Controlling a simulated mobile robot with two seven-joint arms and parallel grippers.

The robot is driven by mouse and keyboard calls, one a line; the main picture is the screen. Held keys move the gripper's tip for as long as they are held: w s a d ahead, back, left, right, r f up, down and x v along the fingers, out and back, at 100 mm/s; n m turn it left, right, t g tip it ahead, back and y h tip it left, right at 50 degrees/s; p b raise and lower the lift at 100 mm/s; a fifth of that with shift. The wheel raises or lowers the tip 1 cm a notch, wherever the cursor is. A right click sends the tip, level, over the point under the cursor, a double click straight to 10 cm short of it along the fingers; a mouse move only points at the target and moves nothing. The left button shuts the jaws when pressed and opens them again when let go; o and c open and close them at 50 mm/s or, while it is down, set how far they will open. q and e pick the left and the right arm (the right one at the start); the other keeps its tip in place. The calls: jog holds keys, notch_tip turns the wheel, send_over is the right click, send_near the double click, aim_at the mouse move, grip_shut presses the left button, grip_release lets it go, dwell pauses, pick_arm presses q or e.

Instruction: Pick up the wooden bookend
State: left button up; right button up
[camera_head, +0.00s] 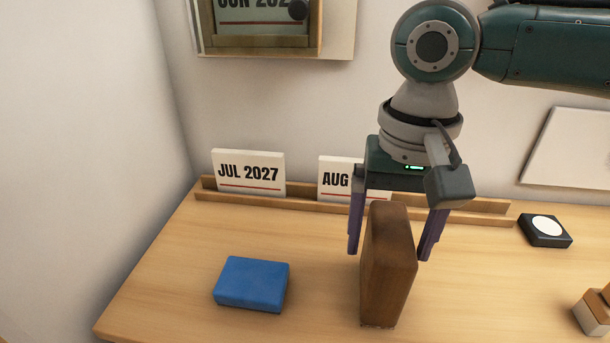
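The wooden bookend (389,265) is a dark brown, upright block with rounded top edges, standing on the light wooden desk (190,276). My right gripper (390,256) points down over it, with one purple finger to the left of its upper part and the other to the right. A small gap shows between the left finger and the block; contact on the right side is hard to tell. The gripper is open around the bookend. My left gripper is not in view.
A blue box (251,283) lies left of the bookend. Behind, a wooden rail (304,205) holds JUL 2027 (248,172) and AUG (335,180) cards. A black block with a white disc (546,230) and a stacked wooden block (594,310) are at right.

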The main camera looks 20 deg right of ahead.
grip_shut()
dwell(0.5)
jog(key=shift+r, duration=0.1)
